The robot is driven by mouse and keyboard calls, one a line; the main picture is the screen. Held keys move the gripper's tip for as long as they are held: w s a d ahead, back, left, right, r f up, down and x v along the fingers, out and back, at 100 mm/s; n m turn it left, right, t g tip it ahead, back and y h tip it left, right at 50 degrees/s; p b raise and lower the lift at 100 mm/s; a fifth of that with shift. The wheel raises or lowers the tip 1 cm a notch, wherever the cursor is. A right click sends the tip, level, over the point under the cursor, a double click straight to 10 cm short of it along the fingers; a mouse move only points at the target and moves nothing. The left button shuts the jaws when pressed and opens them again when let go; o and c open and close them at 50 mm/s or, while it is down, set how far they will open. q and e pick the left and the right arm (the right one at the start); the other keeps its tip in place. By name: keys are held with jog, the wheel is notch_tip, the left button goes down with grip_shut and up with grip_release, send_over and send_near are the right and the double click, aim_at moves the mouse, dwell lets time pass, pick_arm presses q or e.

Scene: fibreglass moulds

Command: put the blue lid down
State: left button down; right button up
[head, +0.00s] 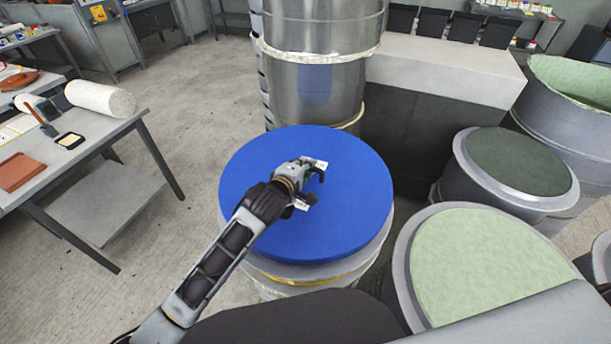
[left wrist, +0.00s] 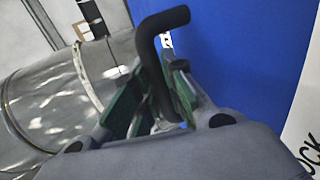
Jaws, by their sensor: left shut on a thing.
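The blue lid (head: 345,220) is a wide round disc in the middle of the head view, over a grey drum (head: 290,285). I cannot tell whether it rests on the drum's rim or hangs just above it. My left gripper (head: 312,184) is over the lid's top, near its middle. In the left wrist view, a bent black handle (left wrist: 160,45) stands between the green-padded fingers of my left gripper (left wrist: 160,98), which is shut on it. The lid's blue face (left wrist: 245,50) fills the right of that view. My right gripper is not in view.
A tall metal cylinder (head: 315,80) stands behind the lid. Drums with a dark top (head: 515,160) and a pale green top (head: 480,262) stand at right. A grey workbench (head: 60,165) with tools is at left. Open floor (head: 190,110) lies between.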

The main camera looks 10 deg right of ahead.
pick_arm(q)
jog(key=shift+r, duration=0.1)
jog(key=shift+f, duration=1.8)
jog(key=c, duration=1.5)
grip_release()
jog(key=shift+f, duration=0.1)
jog(key=shift+s+a, duration=0.1)
jog(key=shift+s, duration=0.05)
